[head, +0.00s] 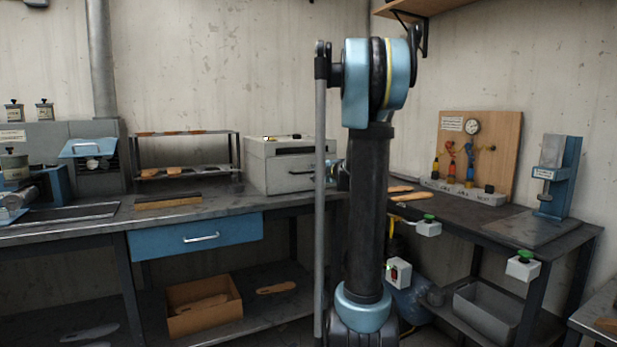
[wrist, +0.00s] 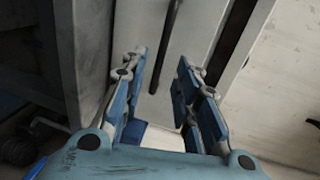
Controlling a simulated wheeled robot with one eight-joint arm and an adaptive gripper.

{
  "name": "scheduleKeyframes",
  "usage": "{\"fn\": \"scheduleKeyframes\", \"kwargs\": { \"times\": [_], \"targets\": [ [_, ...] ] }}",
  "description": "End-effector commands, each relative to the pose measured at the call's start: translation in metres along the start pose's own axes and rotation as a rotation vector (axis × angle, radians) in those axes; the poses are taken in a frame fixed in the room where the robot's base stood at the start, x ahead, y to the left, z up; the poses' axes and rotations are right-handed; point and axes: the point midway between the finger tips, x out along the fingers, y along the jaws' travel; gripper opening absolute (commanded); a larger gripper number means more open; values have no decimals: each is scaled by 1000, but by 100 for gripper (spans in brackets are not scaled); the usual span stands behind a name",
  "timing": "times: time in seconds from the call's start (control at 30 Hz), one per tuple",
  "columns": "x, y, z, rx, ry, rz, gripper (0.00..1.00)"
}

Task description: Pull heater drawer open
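The heater (head: 262,172) is a pale grey box on the back bench in the head view. Its front has a dark slot near the top and a drawer with a thin dark handle (head: 300,172) below it. The drawer front looks flush with the box. In the wrist view the dark bar handle (wrist: 165,50) runs up the pale drawer front (wrist: 200,30), lying between the fingers' lines. My gripper (wrist: 163,62) is open and empty, facing the handle; whether the tips reach past it I cannot tell. In the head view my arm hides most of the gripper.
A dark two-level rack (head: 187,175) with tan soles stands left of the heater. A blue bench drawer (head: 195,237) is below. A side bench (head: 470,215) at right carries a press (head: 558,178) and a tool board (head: 505,140).

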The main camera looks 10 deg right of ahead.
Motion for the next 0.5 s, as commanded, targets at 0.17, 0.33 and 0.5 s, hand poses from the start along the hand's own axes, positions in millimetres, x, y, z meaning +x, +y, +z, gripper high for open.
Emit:
{"fn": "scheduleKeyframes", "kwargs": {
  "times": [0.17,0.33,0.5],
  "targets": [
    [26,0,0,0,-2,0,29],
    [49,0,1,-1,-1,0,29],
    [67,0,0,0,-1,1,29]
  ]
}}
